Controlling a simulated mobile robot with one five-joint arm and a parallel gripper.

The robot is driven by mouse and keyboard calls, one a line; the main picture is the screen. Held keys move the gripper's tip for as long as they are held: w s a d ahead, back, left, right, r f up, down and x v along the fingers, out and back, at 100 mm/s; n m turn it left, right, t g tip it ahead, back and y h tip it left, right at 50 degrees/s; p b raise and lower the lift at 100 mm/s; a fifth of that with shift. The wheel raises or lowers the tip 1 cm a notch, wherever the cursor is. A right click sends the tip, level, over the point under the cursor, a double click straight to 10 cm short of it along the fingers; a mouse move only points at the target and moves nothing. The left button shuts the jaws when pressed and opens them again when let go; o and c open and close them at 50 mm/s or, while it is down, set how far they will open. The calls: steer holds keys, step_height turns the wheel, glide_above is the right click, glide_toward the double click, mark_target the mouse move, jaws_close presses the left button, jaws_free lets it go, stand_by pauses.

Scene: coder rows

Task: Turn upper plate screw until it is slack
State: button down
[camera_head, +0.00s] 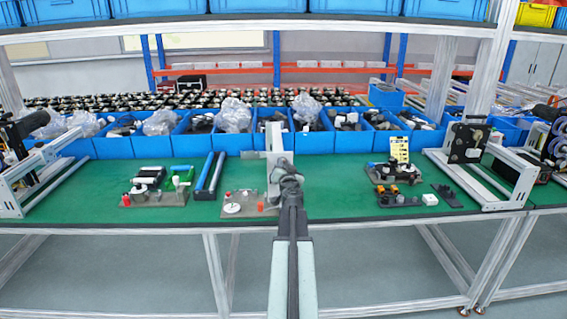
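My arm reaches forward from the bottom centre, and my gripper (290,172) is above the green bench, seen from behind. It overlaps a pale upright plate (274,140) in the picture. I cannot tell whether it touches the plate. The fingers are small and dark, and their opening cannot be made out. No screw can be made out on the pale plate, and my gripper hides part of it. A dark upright plate (467,143) stands on a frame at the right, with small round details too small to identify as screws.
Boards with small parts lie on the green bench (330,190): one at left (153,199), one left of my gripper (248,208), one at right (398,200). Blue bins (320,143) line the back. Metal frames stand at both sides.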

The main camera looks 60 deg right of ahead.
steer(key=n, duration=0.9)
steer(key=shift+n, duration=0.4)
steer(key=c, duration=1.4)
jaws_free()
steer(key=shift+c, duration=0.2)
